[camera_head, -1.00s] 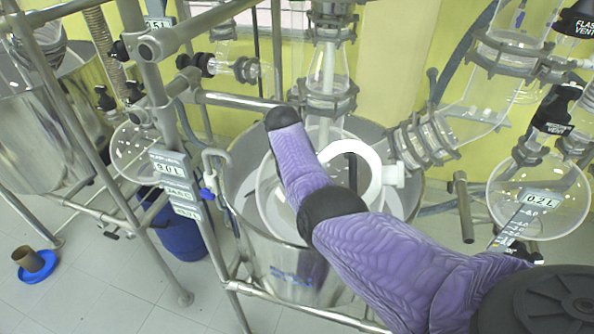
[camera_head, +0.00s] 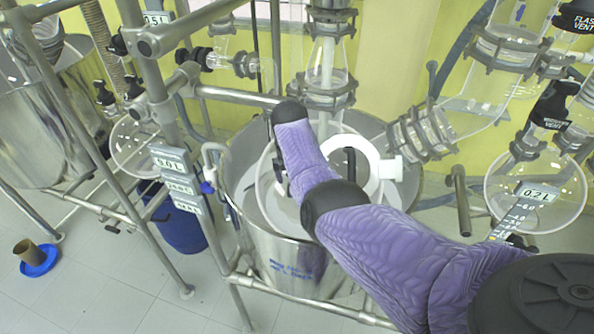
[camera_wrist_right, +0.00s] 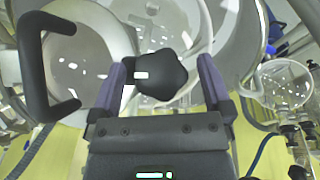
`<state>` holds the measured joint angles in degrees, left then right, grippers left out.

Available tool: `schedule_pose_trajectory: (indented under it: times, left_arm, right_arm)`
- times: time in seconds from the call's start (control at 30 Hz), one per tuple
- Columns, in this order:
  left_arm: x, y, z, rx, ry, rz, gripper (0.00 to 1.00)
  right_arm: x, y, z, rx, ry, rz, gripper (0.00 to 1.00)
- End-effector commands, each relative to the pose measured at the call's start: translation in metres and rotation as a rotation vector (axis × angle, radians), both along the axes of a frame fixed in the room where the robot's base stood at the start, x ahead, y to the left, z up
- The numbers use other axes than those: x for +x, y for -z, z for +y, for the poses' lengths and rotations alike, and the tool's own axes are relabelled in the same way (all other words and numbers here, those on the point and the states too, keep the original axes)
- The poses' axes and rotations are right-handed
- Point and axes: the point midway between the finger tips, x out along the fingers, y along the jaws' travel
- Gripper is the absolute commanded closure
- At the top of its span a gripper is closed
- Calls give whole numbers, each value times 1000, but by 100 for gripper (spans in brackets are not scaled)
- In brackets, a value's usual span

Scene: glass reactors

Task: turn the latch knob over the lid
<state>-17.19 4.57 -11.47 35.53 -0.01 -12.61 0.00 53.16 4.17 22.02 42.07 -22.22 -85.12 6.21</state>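In the right wrist view a black lobed latch knob (camera_wrist_right: 162,76) stands in front of pale round glass. In the head view my purple right arm reaches over the steel vessel (camera_head: 290,268), and hides the knob and most of the gripper. A white ring (camera_head: 372,176) shows beside the arm above the vessel; I cannot tell whether it belongs to the lid. My left gripper is not in view.
A black bracket-shaped handle (camera_wrist_right: 36,70) stands left of the gripper in the wrist view. A glass column (camera_head: 328,75) rises behind the vessel. Steel frame tubes (camera_head: 236,97) run close by, and a round flask (camera_head: 537,190) hangs at right. Floor at lower left is mostly clear.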

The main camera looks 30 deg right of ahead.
Motion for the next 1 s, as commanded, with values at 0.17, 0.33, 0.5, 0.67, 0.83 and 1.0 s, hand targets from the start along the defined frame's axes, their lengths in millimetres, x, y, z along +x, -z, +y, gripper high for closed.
schedule_pose_trajectory:
  times: [0.17,0.33,0.5,0.67,0.83,1.0]
  left_arm:
    - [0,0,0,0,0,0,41]
    - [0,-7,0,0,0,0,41]
    - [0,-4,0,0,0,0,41]
    - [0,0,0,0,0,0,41]
    - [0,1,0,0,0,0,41]
    - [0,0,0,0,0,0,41]
  right_arm:
    - [1,-2,0,-1,0,-3,0]
    - [-1,-26,3,-3,1,-8,0]
    - [-5,-64,10,-2,1,-8,0]
    - [-9,-90,15,-2,0,-4,0]
    - [-10,-98,16,0,0,-1,0]
    - [-10,-98,16,0,0,-1,0]
